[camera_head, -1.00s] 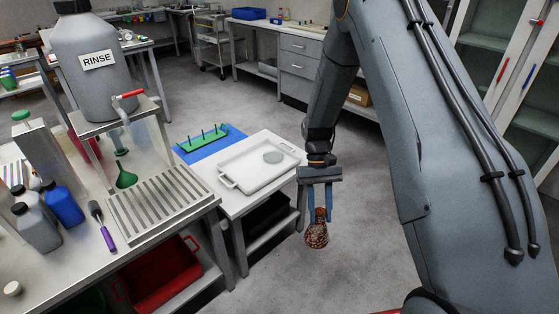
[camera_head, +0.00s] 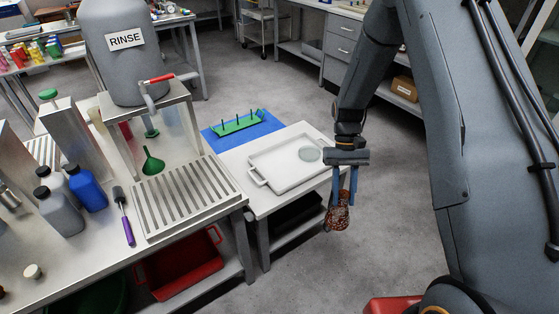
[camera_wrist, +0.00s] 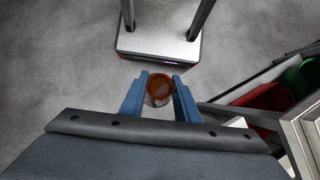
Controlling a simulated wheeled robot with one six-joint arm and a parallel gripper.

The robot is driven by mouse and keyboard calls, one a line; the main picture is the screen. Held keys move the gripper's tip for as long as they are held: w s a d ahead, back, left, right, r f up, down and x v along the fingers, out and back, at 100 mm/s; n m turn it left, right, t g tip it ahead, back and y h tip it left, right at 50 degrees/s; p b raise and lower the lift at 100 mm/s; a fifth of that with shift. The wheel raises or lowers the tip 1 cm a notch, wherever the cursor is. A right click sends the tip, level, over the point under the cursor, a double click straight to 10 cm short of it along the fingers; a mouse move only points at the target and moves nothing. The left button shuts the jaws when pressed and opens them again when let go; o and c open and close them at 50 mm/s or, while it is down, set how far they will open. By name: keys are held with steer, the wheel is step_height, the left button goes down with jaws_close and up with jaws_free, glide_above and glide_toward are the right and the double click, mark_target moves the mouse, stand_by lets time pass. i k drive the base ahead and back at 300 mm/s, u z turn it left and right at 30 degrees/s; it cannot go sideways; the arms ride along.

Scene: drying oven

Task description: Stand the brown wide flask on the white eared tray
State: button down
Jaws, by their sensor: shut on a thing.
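The brown flask (camera_head: 338,212) hangs in my gripper (camera_head: 346,184), which is shut on it above the floor, to the right of the small white table. In the wrist view the flask (camera_wrist: 159,87) sits between the blue fingers of my gripper (camera_wrist: 160,92), seen from above with its round mouth towards the camera. The white eared tray (camera_head: 262,182) lies on the small table, to the left of my gripper. A pale round disc (camera_head: 310,154) lies in the tray towards its right end. The flask is apart from the tray.
A green rack with pegs (camera_head: 237,124) stands on a blue mat (camera_head: 216,142) behind the tray. The steel bench at left holds a draining grate (camera_head: 190,197), a RINSE tank (camera_head: 122,60), bottles and a purple-handled brush (camera_head: 126,222). A red bin (camera_head: 180,268) sits beneath.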

mark_target(280, 169)
steer(key=u, duration=0.6)
steer(key=i, duration=0.85)
steer(key=u, duration=0.15)
